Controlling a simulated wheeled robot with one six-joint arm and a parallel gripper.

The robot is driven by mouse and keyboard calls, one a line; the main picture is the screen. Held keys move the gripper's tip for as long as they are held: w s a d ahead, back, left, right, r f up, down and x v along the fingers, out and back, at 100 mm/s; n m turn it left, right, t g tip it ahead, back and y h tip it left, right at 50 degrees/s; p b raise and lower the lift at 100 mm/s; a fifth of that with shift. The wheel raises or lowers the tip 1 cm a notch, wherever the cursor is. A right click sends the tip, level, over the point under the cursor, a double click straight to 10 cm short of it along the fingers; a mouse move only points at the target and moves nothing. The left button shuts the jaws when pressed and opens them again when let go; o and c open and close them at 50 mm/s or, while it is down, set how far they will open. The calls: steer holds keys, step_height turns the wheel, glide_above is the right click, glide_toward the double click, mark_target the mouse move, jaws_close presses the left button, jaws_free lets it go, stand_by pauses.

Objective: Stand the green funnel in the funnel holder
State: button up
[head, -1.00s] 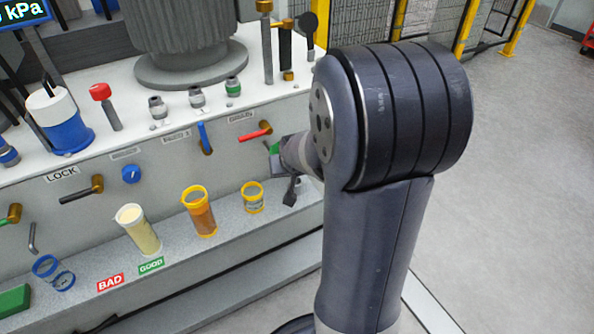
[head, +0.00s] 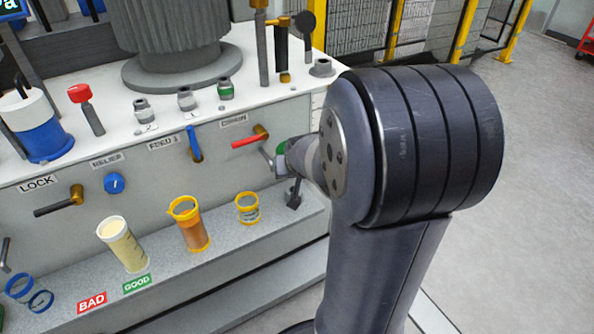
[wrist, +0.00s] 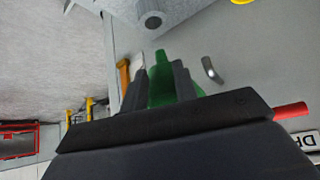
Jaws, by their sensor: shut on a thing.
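My gripper (wrist: 160,85) is shut on the green funnel (wrist: 165,65), which shows between the two dark fingers in the wrist view. In the head view only a small green part of the funnel (head: 281,148) shows at my gripper, in front of the bench's front panel. A short stand with yellow rings (head: 247,208) on the shelf looks like the funnel holder. It is below and left of my gripper, apart from the funnel, and looks empty. A yellow edge at the top of the wrist view may be its rim.
An amber cup (head: 191,225) and a cream-filled tube (head: 122,245) stand left on the shelf (head: 215,262). A dark fitting (head: 293,197) is right of the yellow stand. A red-handled valve (head: 248,140) and a bent metal pipe (wrist: 210,70) are close to my gripper.

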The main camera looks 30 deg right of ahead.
steer(key=shift+f+b, duration=3.65)
steer(key=shift+f, duration=0.6)
steer(key=o, duration=1)
steer(key=shift+o, duration=0.2)
steer(key=p+v, duration=0.4)
steer(key=v, duration=0.7)
steer(key=shift+p, duration=0.3)
steer(key=shift+w+f, duration=0.1)
steer(key=shift+w, duration=0.05)
steer(key=b+x, duration=0.4)
steer(key=x, duration=0.6)
steer(key=shift+w+d, duration=0.15)
steer(key=shift+w, duration=0.05)
steer(key=shift+r, duration=0.25)
